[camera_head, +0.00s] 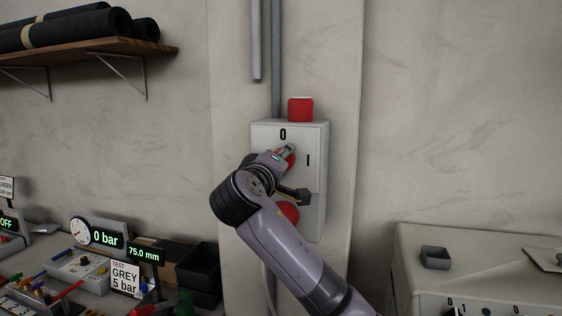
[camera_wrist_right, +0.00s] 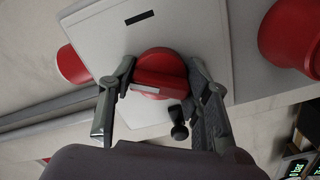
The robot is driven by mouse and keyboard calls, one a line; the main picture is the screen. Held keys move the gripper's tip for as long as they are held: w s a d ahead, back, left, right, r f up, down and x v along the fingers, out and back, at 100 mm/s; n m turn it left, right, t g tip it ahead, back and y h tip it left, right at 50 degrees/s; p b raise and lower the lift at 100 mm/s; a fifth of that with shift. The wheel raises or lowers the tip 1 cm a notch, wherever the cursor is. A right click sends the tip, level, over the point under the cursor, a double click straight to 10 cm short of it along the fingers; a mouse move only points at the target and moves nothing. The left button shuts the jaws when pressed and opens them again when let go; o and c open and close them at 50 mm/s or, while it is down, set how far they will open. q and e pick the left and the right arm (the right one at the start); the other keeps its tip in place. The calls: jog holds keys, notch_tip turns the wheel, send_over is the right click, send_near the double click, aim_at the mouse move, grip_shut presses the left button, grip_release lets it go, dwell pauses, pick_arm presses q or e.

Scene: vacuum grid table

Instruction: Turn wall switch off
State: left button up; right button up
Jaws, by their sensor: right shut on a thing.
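The wall switch (camera_head: 267,133) is a pale grey box on the wall, marked 0 at the top and I at the right. Its red rotary knob (camera_head: 291,160) is partly hidden by my right gripper (camera_head: 283,157). In the right wrist view, the knob (camera_wrist_right: 160,62) sits between the two fingers of my right gripper (camera_wrist_right: 162,68), which is shut on it. The I mark (camera_wrist_right: 139,18) is clear of the fingers. My left gripper is not in view.
A red part (camera_head: 300,109) sits atop the box, and a red round button (camera_head: 288,211) is below the knob. Grey pipes (camera_head: 256,40) run above. A bench with gauges and a black bin (camera_head: 198,275) is at left; a pale cabinet (camera_head: 480,245) is at right.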

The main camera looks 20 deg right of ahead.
jog(key=n+p, duration=0.1)
jog(key=n, duration=0.2)
jog(key=shift+n, duration=0.3)
jog(key=shift+n+p, duration=0.6)
jog(key=shift+n, duration=0.7)
jog(key=shift+f, duration=0.1)
jog(key=o, duration=0.8)
jog(key=shift+a, duration=0.1)
jog(key=shift+o, duration=0.4)
jog(key=v, duration=1.2)
